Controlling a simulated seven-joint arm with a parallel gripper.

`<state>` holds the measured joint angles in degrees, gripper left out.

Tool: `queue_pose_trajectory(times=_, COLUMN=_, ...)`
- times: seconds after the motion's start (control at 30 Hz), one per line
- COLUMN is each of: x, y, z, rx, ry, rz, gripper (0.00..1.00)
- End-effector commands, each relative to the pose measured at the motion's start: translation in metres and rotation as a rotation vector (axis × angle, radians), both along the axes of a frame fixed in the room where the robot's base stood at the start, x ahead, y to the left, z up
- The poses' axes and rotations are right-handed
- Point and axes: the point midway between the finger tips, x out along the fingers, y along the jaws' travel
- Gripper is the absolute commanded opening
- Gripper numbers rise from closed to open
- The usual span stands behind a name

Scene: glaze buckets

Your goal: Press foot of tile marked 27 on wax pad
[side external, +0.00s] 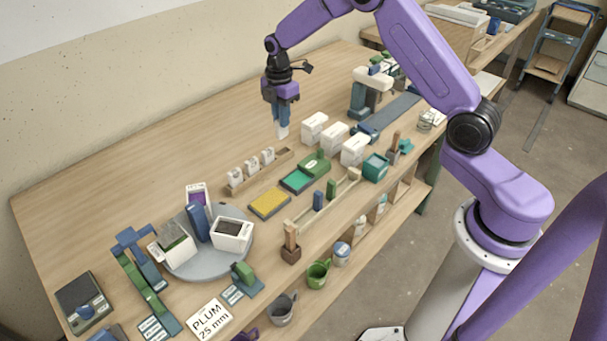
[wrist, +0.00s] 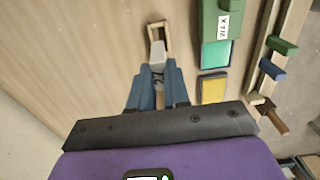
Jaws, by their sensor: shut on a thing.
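My gripper (side external: 282,118) has blue fingers and is shut on a pale tile (side external: 283,131), held upright above the table behind the small rack. In the wrist view the tile (wrist: 158,52) sits between the fingers (wrist: 157,85); a dark "2" shows on it, the rest of the mark is hidden. In the wrist view the teal pad (wrist: 215,54) is right of the tile, and the lid's label (wrist: 230,25) seems to read WAX, turned sideways.
A wooden rack (side external: 235,189) holds several small white tiles. A yellow pad (side external: 270,204) lies beside the teal one. White boxes (side external: 334,135) stand to the right, and a wooden rail (side external: 300,217) runs in front. A round grey turntable (side external: 205,262) carries containers. The table behind the rack is clear.

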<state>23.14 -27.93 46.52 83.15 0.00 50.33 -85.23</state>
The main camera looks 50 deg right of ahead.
Motion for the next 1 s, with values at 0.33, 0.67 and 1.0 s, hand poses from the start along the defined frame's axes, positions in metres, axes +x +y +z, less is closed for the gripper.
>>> queue_pose_trajectory(times=0.33, x=-0.001, y=0.000, z=0.000, rx=0.000, ry=0.000, rz=0.000, gripper=0.00)
queue_pose_trajectory(times=0.67, x=-0.038, y=0.024, z=0.000, rx=0.000, ry=0.001, rz=0.003, gripper=0.00)
queue_pose_trajectory(times=1.0, x=-0.094, y=0.047, z=-0.002, rx=0.000, ry=0.000, rz=0.002, gripper=0.00)
